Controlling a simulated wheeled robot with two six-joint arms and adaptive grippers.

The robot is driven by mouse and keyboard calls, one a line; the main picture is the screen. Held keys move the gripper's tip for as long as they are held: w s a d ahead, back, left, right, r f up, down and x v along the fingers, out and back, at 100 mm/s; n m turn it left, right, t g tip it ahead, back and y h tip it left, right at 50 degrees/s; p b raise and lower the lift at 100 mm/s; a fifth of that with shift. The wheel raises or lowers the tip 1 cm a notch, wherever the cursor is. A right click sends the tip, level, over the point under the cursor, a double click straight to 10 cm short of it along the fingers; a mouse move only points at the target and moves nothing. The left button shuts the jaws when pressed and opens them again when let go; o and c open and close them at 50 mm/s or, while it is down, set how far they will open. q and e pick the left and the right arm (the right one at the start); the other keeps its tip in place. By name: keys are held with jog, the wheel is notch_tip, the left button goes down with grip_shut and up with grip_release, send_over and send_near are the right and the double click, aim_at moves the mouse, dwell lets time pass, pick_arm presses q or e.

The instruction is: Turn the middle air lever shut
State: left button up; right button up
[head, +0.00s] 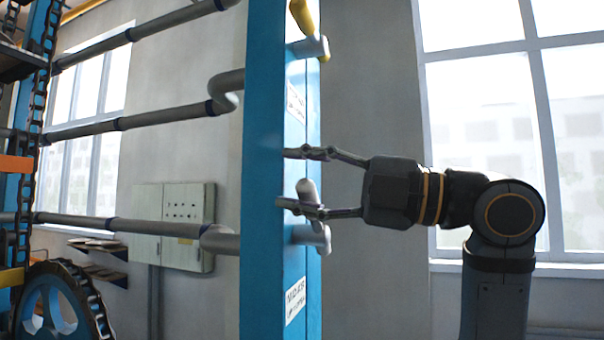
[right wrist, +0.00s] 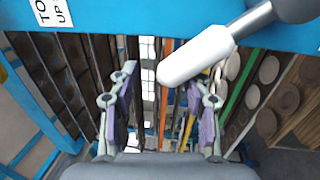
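A lever with a whitish handle (head: 307,190) sits on a grey fitting (head: 320,238) on the blue post. It is the lower of two levers in the head view; I cannot tell from its label which one it is. My right gripper (head: 285,178) is open, its two fingers spread above and below the handle near the post. In the right wrist view the white handle (right wrist: 195,55) reaches diagonally from the upper right, its tip near the space between the open fingers (right wrist: 160,88). Contact is not visible. My left gripper is not in view.
A yellow lever (head: 303,15) on a grey fitting (head: 312,47) is higher on the blue post (head: 262,130). Grey pipes (head: 130,122) run left from the post. A grey cabinet (head: 188,202) and chain machinery (head: 60,300) stand behind. Windows (head: 490,100) are at the right.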

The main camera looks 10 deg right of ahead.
jog(key=shift+s+r, duration=0.1)
jog(key=shift+r, duration=0.7)
jog(key=shift+d, duration=0.15)
jog(key=s+b+v, duration=0.1)
jog(key=b+v, duration=0.5)
jog(key=v, duration=0.5)
jog(key=shift+s+r, duration=0.3)
jog(key=shift+s, duration=0.1)
